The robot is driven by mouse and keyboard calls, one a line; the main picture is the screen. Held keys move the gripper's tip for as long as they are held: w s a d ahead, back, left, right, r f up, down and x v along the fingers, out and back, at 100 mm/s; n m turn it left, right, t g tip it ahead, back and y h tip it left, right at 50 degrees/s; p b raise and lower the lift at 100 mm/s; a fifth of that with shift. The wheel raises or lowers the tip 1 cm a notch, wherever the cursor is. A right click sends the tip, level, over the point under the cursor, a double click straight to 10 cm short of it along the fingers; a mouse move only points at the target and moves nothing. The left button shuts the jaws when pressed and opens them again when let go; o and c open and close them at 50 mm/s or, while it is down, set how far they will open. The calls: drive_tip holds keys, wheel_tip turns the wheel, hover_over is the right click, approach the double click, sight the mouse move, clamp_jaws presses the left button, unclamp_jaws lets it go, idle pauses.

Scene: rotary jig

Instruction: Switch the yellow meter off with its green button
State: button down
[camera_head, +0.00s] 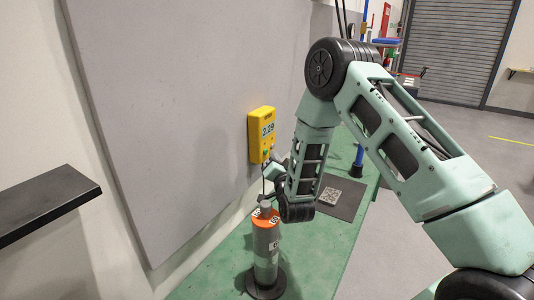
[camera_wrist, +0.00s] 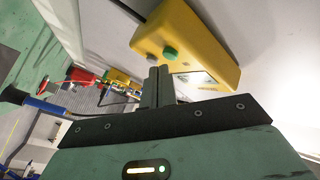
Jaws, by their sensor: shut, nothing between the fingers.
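The yellow meter (camera_head: 261,135) is mounted on the grey wall panel, and its lit display (camera_head: 267,129) reads about 2.29. In the wrist view the yellow meter (camera_wrist: 205,50) fills the upper middle, with its green button (camera_wrist: 170,53) and a grey button (camera_wrist: 151,57) beside it. My gripper (camera_wrist: 159,72) is shut and empty. Its fingertips appear just below the two buttons in the wrist view; I cannot tell whether they touch the meter. In the head view my arm's wrist hides most of the gripper, which is close to the meter's lower edge.
An orange-topped grey cylinder (camera_head: 265,245) stands on the green bench (camera_head: 317,255) below my wrist. A dark mat (camera_head: 345,190) with a patterned plate lies behind it. A dark shelf (camera_head: 45,205) juts out at left.

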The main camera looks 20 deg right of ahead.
idle(0.3)
drive_tip(key=shift+w+a+b, duration=0.3)
drive_tip(key=shift+w+b, duration=0.05)
drive_tip(key=shift+b, duration=0.1)
idle(0.3)
drive_tip(key=shift+s+d+b, duration=0.25)
drive_tip(key=shift+s+b, duration=0.15)
idle(0.3)
drive_tip(key=s+d+b, duration=0.2)
drive_tip(key=s+d, duration=0.1)
drive_tip(key=s, duration=0.2)
drive_tip(key=shift+d, duration=0.2)
